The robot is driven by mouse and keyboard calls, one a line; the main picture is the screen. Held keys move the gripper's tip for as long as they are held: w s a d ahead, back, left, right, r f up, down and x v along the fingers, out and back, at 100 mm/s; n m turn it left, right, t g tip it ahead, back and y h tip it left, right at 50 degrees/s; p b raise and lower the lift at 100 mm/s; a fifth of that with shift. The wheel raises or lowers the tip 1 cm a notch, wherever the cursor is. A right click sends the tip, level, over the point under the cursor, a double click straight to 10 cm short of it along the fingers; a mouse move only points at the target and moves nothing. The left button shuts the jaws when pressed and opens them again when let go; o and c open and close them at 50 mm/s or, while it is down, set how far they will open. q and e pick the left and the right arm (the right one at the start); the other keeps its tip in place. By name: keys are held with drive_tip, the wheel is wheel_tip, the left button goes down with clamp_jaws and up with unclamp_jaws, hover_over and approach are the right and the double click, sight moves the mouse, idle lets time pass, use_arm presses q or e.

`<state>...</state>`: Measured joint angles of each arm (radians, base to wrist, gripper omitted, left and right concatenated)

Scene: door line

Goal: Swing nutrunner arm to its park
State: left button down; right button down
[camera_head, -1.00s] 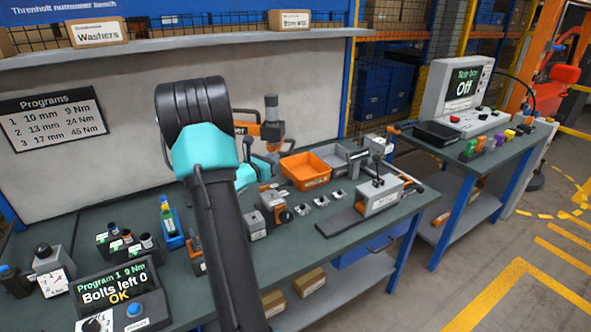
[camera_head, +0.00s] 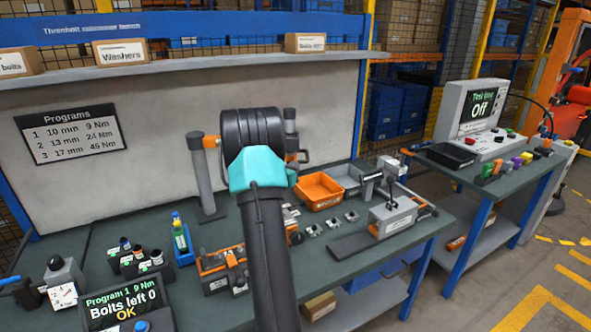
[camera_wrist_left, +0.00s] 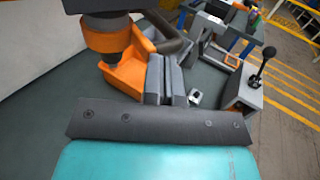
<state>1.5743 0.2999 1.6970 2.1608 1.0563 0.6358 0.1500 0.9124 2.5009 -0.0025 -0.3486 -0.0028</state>
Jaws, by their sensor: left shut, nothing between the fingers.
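The nutrunner arm is partly hidden behind my black and teal left wrist in the head view. My right gripper is out of view.
A display (camera_head: 122,305) reads "Program 1 9 Nm, Bolts left 0, OK". An orange bin (camera_head: 318,191), a grey fixture with a lever (camera_head: 392,217) and sockets (camera_head: 135,260) stand on the bench. The shelf with boxes (camera_head: 120,53) runs above. A second bench stands at right.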

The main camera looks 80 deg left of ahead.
use_arm(q)
drive_tip(key=s+d, duration=0.3)
drive_tip(key=d, duration=1)
drive_tip(key=shift+s+d, duration=0.2)
drive_tip(key=shift+d, duration=0.1)
idle(0.3)
